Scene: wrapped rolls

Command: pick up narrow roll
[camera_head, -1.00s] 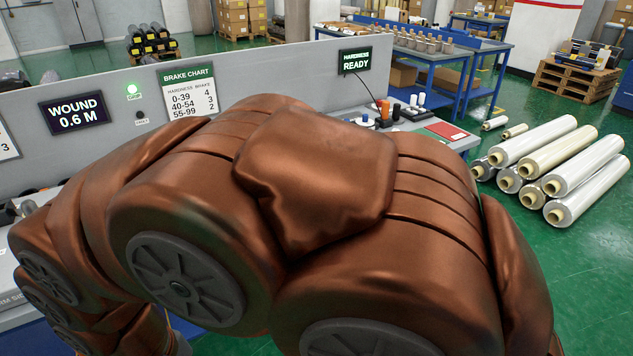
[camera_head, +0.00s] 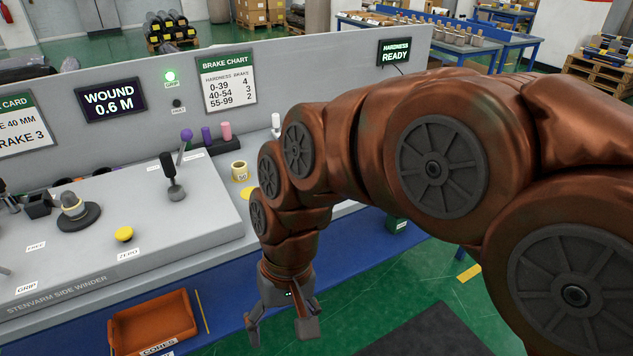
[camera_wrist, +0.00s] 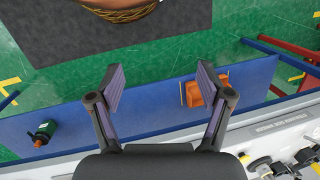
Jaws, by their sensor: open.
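No roll is labelled narrow in these views. A small yellow roll marked 50 (camera_head: 239,171) stands upright on the grey bench in the head view. A grey spindle with a pale yellow band (camera_head: 73,204) sits on a dark disc at the left; I cannot tell if the band is a wound roll. My gripper (camera_head: 280,329) hangs in front of the bench, pointing down, to the lower right of the yellow roll and apart from it. The wrist view shows my gripper (camera_wrist: 162,85) open and empty, its fingers wide apart above the blue surface.
An orange tray (camera_head: 155,322) labelled cores lies on the blue ledge (camera_head: 235,285), left of my gripper. A lever (camera_head: 172,178) and a yellow button (camera_head: 124,234) rise from the winder. A green object (camera_wrist: 44,131) stands on the blue surface.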

